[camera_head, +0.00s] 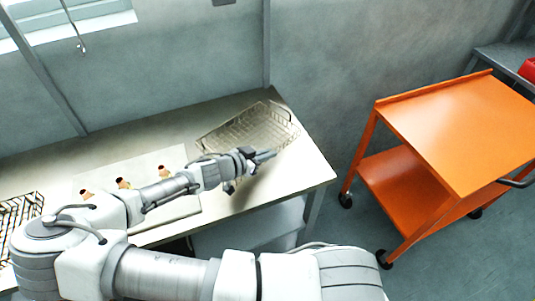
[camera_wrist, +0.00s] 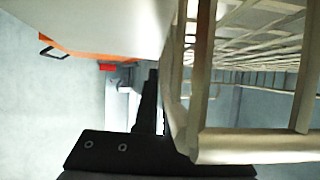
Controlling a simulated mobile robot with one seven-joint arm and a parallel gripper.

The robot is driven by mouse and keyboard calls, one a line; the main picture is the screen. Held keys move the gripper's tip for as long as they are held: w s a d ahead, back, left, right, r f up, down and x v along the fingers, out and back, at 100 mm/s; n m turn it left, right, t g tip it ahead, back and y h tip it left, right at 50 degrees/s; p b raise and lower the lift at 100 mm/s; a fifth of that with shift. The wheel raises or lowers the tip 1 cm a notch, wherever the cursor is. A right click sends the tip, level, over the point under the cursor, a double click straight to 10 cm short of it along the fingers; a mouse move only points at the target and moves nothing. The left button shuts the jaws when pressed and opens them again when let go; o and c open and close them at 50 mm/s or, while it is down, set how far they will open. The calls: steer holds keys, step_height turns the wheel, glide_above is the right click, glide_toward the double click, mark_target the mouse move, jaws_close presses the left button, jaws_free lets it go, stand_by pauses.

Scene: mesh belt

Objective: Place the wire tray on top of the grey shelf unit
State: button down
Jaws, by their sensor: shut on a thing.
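The wire tray (camera_head: 250,128) is a pale metal wire basket over the back right part of the work table in the head view. My gripper (camera_head: 262,157) is shut on its near side. In the wrist view the tray's wires (camera_wrist: 250,145) fill the right half, close beside my gripper's dark finger (camera_wrist: 149,105); the other finger is hidden. Whether the tray touches the table is unclear. A grey unit (camera_head: 490,53), which looks like the shelf unit, is cut off at the far right edge, with a red object (camera_head: 528,69) on it.
An orange cart (camera_head: 455,125) with a bare top stands between the table (camera_head: 310,170) and the grey unit. A white board (camera_head: 180,210) with several small items lies on the table. A dark wire rack (camera_head: 22,212) is at the left. Floor shows between table and cart.

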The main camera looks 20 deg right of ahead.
steer(key=shift+f, duration=0.3)
steer(key=shift+f, duration=0.2)
steer(key=c, duration=1)
jaws_free()
